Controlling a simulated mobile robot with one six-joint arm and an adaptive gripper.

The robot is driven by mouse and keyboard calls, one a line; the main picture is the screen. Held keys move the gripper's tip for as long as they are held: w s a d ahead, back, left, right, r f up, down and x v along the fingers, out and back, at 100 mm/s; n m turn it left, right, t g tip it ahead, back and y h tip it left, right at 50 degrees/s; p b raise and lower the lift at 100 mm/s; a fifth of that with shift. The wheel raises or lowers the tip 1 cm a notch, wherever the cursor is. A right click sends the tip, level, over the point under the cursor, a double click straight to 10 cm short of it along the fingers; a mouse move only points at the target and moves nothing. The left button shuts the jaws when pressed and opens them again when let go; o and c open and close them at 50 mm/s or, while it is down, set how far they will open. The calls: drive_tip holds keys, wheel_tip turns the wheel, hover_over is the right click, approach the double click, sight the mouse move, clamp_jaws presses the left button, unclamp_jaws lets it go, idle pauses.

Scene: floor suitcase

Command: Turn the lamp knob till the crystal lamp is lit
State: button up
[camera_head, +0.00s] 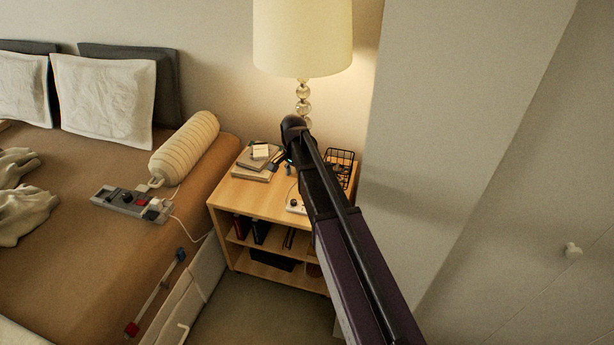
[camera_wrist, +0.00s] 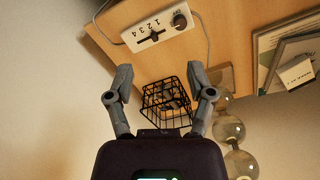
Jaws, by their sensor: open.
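The crystal lamp (camera_head: 302,40) stands at the back of the nightstand, with a cream shade over stacked glass balls. Its shade looks bright, with a warm glow on the wall beside it. The glass balls also show in the wrist view (camera_wrist: 228,130). A white control box (camera_wrist: 150,32) marked 1 to 4 has a slider and a dark round lamp knob (camera_wrist: 180,20). The box is partly hidden behind my arm in the head view (camera_head: 295,204). My gripper (camera_wrist: 160,82) is open and empty, its fingers apart from the knob. Its fingers are hard to make out in the head view.
A black wire basket (camera_wrist: 166,102) shows between my fingers. Books (camera_head: 258,160) lie on the left of the nightstand top (camera_head: 250,197). A bed (camera_head: 75,190) with a power strip (camera_head: 130,202) stands left; a wall (camera_head: 450,110) stands close on the right.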

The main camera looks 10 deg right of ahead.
drive_tip(key=s+r+n+p, duration=0.6)
drive_tip(key=s+r+p, duration=0.2)
drive_tip(key=s, duration=0.5)
drive_tip(key=shift+d+r, duration=0.35)
drive_tip(key=shift+d, duration=0.05)
drive_tip(key=shift+s, duration=0.15)
drive_tip(key=s+r+n+p, duration=0.3)
drive_tip(key=s+n, duration=0.1)
drive_tip(key=s, duration=0.4)
drive_tip(key=shift+s+d+r+n+p, duration=0.15)
drive_tip(key=shift+s+r+n+p, duration=0.15)
drive_tip(key=shift+r+p, duration=0.1)
idle(1.0)
